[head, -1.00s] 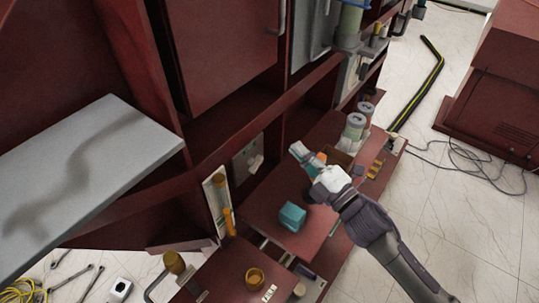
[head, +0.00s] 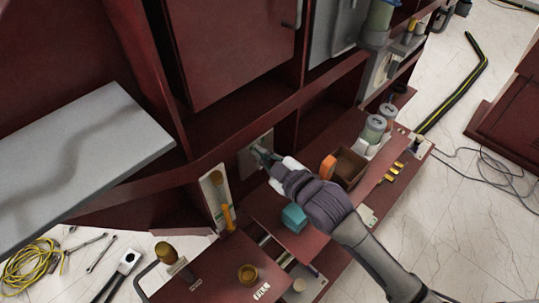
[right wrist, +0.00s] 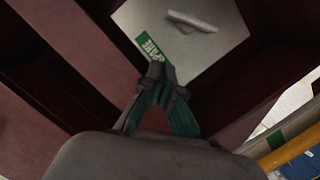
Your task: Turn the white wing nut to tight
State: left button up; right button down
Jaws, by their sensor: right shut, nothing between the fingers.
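The white wing nut (right wrist: 192,21) shows in the right wrist view on a light grey square panel (right wrist: 222,48). Its wings lie nearly across the picture, tilted slightly. In the head view the panel (head: 246,160) is set in the dark red cabinet, and my right gripper hides the nut. My right gripper (head: 264,156) is in front of the panel. In the right wrist view its green-grey fingers (right wrist: 158,70) are shut and empty, their tips below the nut and apart from it in the picture. My left gripper is out of view.
A green label (right wrist: 151,47) is beside the nut. An orange handle (head: 228,217) is left of the panel. A teal block (head: 293,218) and an open brown box (head: 349,166) are on the red shelf below. Cabinet walls flank the panel.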

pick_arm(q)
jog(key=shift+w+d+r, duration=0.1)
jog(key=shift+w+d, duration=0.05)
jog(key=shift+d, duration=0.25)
pick_arm(e)
jog(key=shift+w+d+f, duration=0.25)
jog(key=shift+w+f, duration=0.05)
jog(key=shift+f, duration=0.25)
jog(key=shift+w+d+f, duration=0.25)
jog(key=shift+d+f, duration=0.05)
jog(key=shift+f, duration=0.3)
jog(key=shift+w+d+f, duration=0.25)
jog(key=shift+w+f, duration=0.05)
jog(key=shift+f, duration=0.25)
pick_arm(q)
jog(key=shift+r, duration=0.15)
